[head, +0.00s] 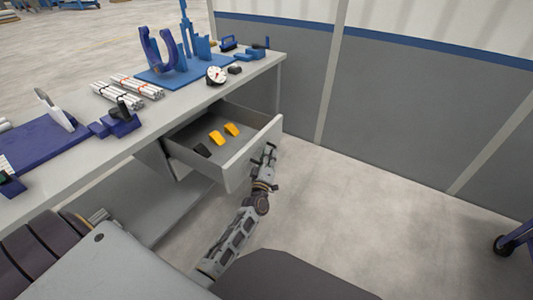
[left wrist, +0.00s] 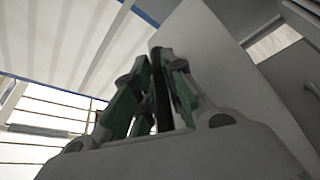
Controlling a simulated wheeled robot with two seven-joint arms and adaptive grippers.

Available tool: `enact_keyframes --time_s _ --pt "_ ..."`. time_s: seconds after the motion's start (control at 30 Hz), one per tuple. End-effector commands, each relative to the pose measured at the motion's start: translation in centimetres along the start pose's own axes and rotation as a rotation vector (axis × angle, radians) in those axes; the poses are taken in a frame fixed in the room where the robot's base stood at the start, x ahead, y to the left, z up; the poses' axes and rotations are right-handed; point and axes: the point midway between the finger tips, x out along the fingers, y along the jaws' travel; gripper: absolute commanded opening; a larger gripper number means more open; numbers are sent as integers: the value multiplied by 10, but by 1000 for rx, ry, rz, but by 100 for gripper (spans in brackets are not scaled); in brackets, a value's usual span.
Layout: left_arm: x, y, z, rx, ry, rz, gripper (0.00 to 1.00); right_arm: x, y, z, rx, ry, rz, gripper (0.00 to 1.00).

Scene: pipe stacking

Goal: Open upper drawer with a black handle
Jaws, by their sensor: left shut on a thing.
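The upper drawer (head: 240,166) is pulled out from under the grey workbench, and its inside is in view from above in the head view. My left gripper (head: 268,153) is at the outer face of the drawer front. In the left wrist view the green-padded fingers of my left gripper (left wrist: 158,88) are closed on the black handle (left wrist: 161,92), a dark bar between them. The light grey drawer front (left wrist: 215,60) rises just beyond the fingers. The fingers hide much of the handle. My right gripper is not in view.
The drawer holds two yellow pieces (head: 216,138) and a black piece (head: 202,150). Blue fixtures (head: 183,70), white pipes (head: 118,95) and a round dial (head: 216,75) are on the workbench top (head: 75,160). The floor right of the drawer is clear up to the grey wall panels (head: 420,110).

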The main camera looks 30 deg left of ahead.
Motion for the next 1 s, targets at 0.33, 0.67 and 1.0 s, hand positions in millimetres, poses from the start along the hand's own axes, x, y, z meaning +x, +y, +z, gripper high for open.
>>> enact_keyframes --time_s 0.33,0.67,1.0 --pt "0 -2 0 1 0 -2 21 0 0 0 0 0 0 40" --pt "-3 -1 0 1 0 -1 21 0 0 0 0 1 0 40" --pt "-26 -2 0 1 0 -2 21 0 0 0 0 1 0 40"
